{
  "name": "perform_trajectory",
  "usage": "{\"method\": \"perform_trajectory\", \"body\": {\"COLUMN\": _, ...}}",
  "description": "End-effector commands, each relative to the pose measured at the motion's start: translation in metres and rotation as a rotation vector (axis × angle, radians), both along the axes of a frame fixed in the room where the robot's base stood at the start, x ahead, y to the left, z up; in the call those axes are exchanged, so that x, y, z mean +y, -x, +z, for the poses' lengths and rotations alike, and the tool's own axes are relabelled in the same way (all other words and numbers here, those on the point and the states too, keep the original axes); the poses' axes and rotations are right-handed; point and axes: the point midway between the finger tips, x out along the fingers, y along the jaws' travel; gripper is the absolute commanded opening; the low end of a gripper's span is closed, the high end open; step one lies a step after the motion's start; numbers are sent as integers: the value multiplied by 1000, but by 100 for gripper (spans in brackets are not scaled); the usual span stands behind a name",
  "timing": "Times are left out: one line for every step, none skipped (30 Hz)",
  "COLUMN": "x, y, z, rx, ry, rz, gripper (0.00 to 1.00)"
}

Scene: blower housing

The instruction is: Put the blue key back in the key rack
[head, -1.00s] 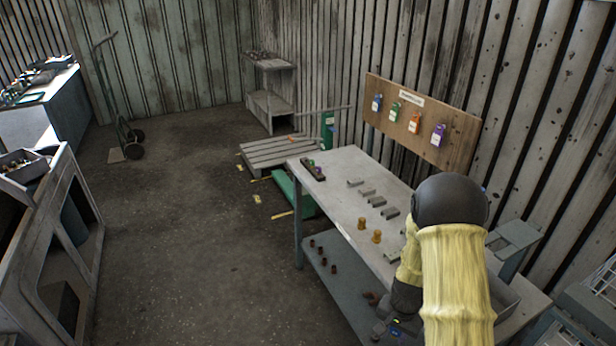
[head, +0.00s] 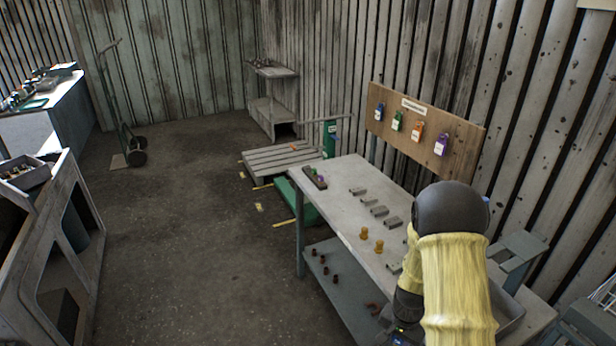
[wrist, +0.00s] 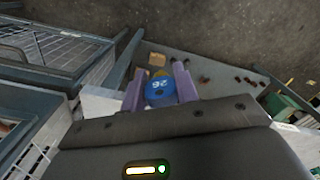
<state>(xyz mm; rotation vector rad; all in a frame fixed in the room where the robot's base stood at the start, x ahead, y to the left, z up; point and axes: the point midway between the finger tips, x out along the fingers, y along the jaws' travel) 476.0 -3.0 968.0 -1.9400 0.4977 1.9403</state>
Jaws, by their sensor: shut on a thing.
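In the wrist view my gripper (wrist: 159,88) is shut on the blue key (wrist: 159,92), whose rounded blue head carries a white number that looks like 26. The head sits between the two purple fingers; the rest of the key is hidden. In the head view my yellow-sleeved arm covers the gripper and key. A small dark rack (head: 314,178) with green and purple pieces in it lies at the far left end of the grey table (head: 345,190). It looks like the key rack, well away from my gripper. Its slots are too small to make out.
A wooden board (head: 460,135) with blue, green, orange and purple tags hangs behind the table. Several grey blocks (head: 379,211) and two yellow-brown pegs (head: 379,246) stand on the tabletop. A lower shelf (head: 340,290) holds small brown parts. The floor (head: 200,240) left of the table is clear.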

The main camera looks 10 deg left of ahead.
Motion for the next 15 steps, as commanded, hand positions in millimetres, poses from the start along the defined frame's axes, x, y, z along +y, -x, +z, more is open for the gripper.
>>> {"method": "perform_trajectory", "body": {"x": 1, "y": 0, "z": 0, "rx": 0, "ry": 0, "rz": 1, "gripper": 8}}
{"method": "perform_trajectory", "body": {"x": 1, "y": 0, "z": 0, "rx": 0, "ry": 0, "rz": 2, "gripper": 8}}
{"method": "perform_trajectory", "body": {"x": 1, "y": 0, "z": -1, "rx": 0, "ry": 0, "rz": 3, "gripper": 8}}
{"method": "perform_trajectory", "body": {"x": 1, "y": 0, "z": -2, "rx": 1, "ry": 0, "rz": 6, "gripper": 8}}
{"method": "perform_trajectory", "body": {"x": 1, "y": 0, "z": -3, "rx": 1, "ry": 0, "rz": 10, "gripper": 8}}
{"method": "perform_trajectory", "body": {"x": 1, "y": 0, "z": -7, "rx": 2, "ry": -1, "rz": 18, "gripper": 8}}
{"method": "perform_trajectory", "body": {"x": 0, "y": 0, "z": -11, "rx": 3, "ry": -1, "rz": 27, "gripper": 8}}
{"method": "perform_trajectory", "body": {"x": -1, "y": 0, "z": -16, "rx": 3, "ry": -1, "rz": 38, "gripper": 8}}
{"method": "perform_trajectory", "body": {"x": -2, "y": 0, "z": -24, "rx": 4, "ry": -1, "rz": 58, "gripper": 8}}
{"method": "perform_trajectory", "body": {"x": -3, "y": -1, "z": -31, "rx": 5, "ry": -2, "rz": 77, "gripper": 8}}
{"method": "perform_trajectory", "body": {"x": -4, "y": 0, "z": -39, "rx": 6, "ry": -2, "rz": 96, "gripper": 8}}
{"method": "perform_trajectory", "body": {"x": -5, "y": 0, "z": -51, "rx": 6, "ry": -1, "rz": 125, "gripper": 8}}
{"method": "perform_trajectory", "body": {"x": -5, "y": 0, "z": -61, "rx": 8, "ry": -3, "rz": 150, "gripper": 8}}
{"method": "perform_trajectory", "body": {"x": -6, "y": 1, "z": -71, "rx": 7, "ry": -3, "rz": 176, "gripper": 8}}
{"method": "perform_trajectory", "body": {"x": -7, "y": 2, "z": -85, "rx": 8, "ry": -3, "rz": 212, "gripper": 8}}
